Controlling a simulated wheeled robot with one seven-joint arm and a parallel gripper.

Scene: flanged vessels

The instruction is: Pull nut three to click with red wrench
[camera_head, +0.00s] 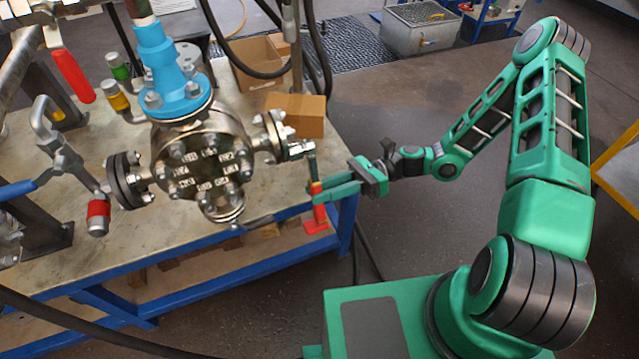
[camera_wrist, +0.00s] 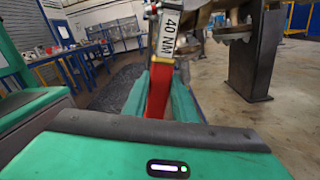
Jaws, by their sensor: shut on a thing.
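The red wrench (camera_head: 316,222) is in my gripper (camera_head: 318,193), which is shut on its red handle. In the head view the wrench runs roughly upright, with its grey head up at the right-hand flange (camera_head: 277,136) of the vessel (camera_head: 205,160). In the wrist view the red handle (camera_wrist: 158,92) stands between my green fingers, and its grey shaft reads "40 NM" (camera_wrist: 170,35). The head seems to be at a nut on the right side of that flange; I cannot tell whether it is seated. Nut three cannot be told apart from the other nuts.
The vessel with its blue neck (camera_head: 170,75) stands on a workbench (camera_head: 130,245) with a blue frame. Cardboard boxes (camera_head: 296,113) are behind the right flange, and black hoses hang nearby.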

